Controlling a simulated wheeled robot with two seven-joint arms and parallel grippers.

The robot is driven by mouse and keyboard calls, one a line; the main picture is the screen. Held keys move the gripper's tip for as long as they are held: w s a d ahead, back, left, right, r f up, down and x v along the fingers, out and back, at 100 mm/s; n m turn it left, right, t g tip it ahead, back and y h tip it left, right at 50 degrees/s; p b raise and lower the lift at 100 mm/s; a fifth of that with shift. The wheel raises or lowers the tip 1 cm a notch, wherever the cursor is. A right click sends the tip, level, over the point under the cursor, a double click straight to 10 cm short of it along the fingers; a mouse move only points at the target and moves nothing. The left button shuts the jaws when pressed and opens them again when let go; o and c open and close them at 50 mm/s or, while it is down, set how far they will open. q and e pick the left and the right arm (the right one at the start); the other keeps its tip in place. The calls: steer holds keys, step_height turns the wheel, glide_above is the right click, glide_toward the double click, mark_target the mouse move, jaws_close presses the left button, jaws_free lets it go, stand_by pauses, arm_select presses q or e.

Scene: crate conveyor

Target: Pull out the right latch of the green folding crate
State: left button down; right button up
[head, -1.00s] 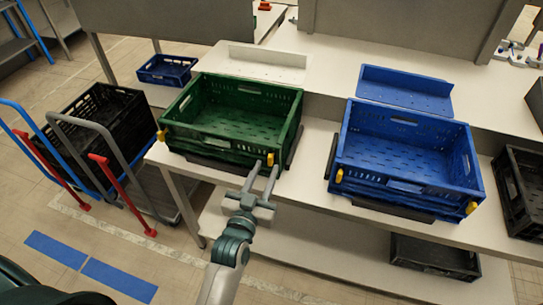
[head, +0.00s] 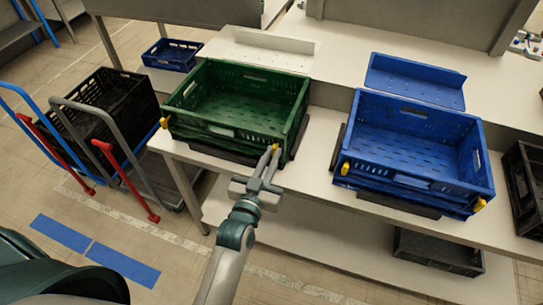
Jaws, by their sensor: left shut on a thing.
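The green folding crate (head: 243,88) stands open and empty on the white table at the left. Its yellow left latch (head: 164,122) is at the front left corner. Its yellow right latch (head: 275,148) is near the front right corner and partly hidden by gripper fingers. My left gripper (head: 270,158) reaches up from below, in front of the crate, and its fingertips are shut on the right latch. My right gripper is not in the view.
A blue crate (head: 414,122) with yellow latches stands to the right on the table (head: 320,150). A small blue crate (head: 170,55) is at the back left. A cart with red handles and a black crate (head: 105,105) is at the left. A black crate (head: 438,250) lies below.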

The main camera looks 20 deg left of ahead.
arm_select(q)
steer(key=shift+s+p, duration=0.4)
steer(key=shift+s, duration=0.45)
steer(key=shift+w, duration=0.1)
steer(key=c, duration=1.8)
jaws_free()
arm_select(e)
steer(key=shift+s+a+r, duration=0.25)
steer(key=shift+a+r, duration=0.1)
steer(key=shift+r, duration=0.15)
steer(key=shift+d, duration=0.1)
